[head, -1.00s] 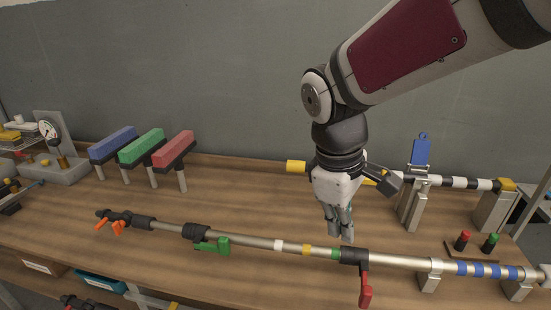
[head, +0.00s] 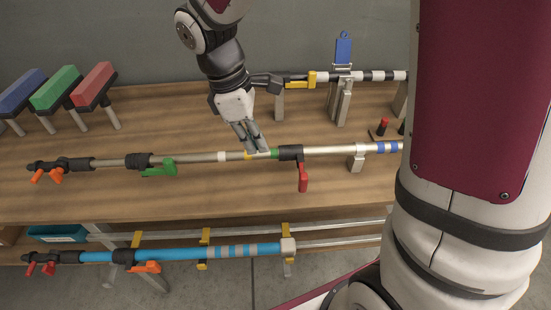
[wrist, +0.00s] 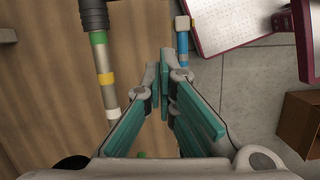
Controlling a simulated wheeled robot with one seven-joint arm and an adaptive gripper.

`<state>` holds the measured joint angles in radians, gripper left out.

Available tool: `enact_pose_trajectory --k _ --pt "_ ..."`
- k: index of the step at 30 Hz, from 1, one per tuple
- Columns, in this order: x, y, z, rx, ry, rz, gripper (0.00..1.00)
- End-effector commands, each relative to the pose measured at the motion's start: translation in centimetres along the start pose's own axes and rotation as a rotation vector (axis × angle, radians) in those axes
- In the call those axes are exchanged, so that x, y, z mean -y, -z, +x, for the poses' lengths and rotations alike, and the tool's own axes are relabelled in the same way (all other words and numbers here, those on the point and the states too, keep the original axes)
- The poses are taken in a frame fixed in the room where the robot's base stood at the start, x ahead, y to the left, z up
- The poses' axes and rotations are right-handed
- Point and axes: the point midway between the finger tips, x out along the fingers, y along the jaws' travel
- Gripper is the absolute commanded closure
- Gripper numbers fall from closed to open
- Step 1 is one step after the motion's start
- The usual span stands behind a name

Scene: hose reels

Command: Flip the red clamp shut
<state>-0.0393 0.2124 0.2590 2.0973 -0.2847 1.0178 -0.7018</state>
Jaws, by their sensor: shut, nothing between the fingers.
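The red clamp (head: 303,178) is a lever hanging down from a black collar (head: 290,153) on the long silver pole (head: 325,150). My gripper (head: 258,150) is shut and empty, just left of the collar in the head view. Its fingertips overlap the pole near the yellow and green bands; I cannot tell whether they touch it. In the wrist view, the shut fingers (wrist: 165,72) point right of the pole's green band (wrist: 98,38). The red lever is not seen in the wrist view.
A green clamp (head: 160,170) hangs farther left on the pole. A blue pole (head: 205,252) lies below, in front of the table. Blue, green and red blocks (head: 98,83) on stands are at the back left.

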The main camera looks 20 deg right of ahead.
Motion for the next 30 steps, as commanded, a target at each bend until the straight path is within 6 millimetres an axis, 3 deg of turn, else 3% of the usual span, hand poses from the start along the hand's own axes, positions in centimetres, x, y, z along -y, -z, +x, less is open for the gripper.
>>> enact_pose_trajectory --k 17,22,30 --pt "0.1 0.0 10.1 0.001 0.004 -0.001 1.00" --pt "0.1 -2.7 10.2 0.000 0.001 0.005 1.00" --pt "0.0 -3.9 10.6 -0.001 0.000 0.001 1.00"
